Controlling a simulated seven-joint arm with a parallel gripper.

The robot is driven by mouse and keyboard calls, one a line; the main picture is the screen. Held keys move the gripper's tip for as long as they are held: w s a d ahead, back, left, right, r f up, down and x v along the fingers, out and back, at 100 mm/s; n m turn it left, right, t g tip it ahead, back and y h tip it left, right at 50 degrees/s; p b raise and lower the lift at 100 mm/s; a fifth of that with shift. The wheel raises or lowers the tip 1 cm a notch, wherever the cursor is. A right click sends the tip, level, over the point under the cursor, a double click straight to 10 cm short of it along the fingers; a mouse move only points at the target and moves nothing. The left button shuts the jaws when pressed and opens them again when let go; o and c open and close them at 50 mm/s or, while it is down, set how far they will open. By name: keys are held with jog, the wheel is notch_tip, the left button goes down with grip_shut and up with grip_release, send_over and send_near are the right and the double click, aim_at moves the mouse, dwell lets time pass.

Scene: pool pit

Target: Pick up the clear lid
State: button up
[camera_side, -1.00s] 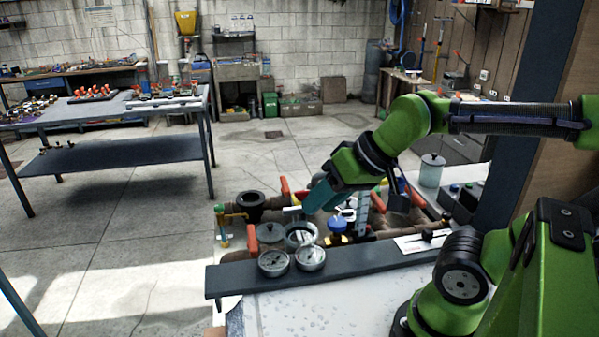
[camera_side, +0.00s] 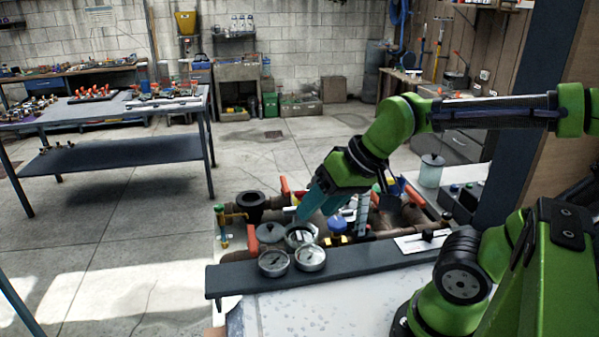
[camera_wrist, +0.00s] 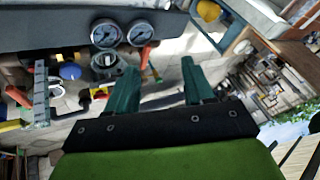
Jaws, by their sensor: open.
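My gripper (camera_side: 303,218) has teal fingers and points down and to the left, just above a round pot with a pale rim (camera_side: 300,236) in the side view. The round top of this pot may be the clear lid, but I cannot make the lid out for certain. The pot also shows in the wrist view (camera_wrist: 105,63), left of the open fingers (camera_wrist: 158,78). Nothing is between the fingers in the wrist view. In the side view the near finger partly covers the pot's far side, and I cannot tell whether they touch.
Two gauges (camera_side: 291,260) stand in front of the pot, by a dark rail (camera_side: 350,265). A grey knobbed lid (camera_side: 270,233) is to its left, a blue cap (camera_side: 337,225) to its right. An orange handle (camera_side: 285,186) and pipes crowd behind.

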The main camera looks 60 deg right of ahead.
jog(key=w+d+f+m+g, duration=0.3)
jog(key=w+d+m, duration=0.3)
jog(key=w, duration=0.4)
jog(key=m+g+h, duration=0.2)
jog(key=m, duration=2.4)
send_over(270, 225)
jog(key=s, duration=0.3)
notch_tip(270, 225, down, 11)
jog(key=w+f, duration=0.1)
jog(key=f, duration=0.4)
jog(key=w+f, duration=0.1)
jog(key=f, duration=0.5)
jog(key=w+f, duration=0.1)
jog(key=f, duration=0.4)
jog(key=shift+f, duration=0.4)
grip_shut()
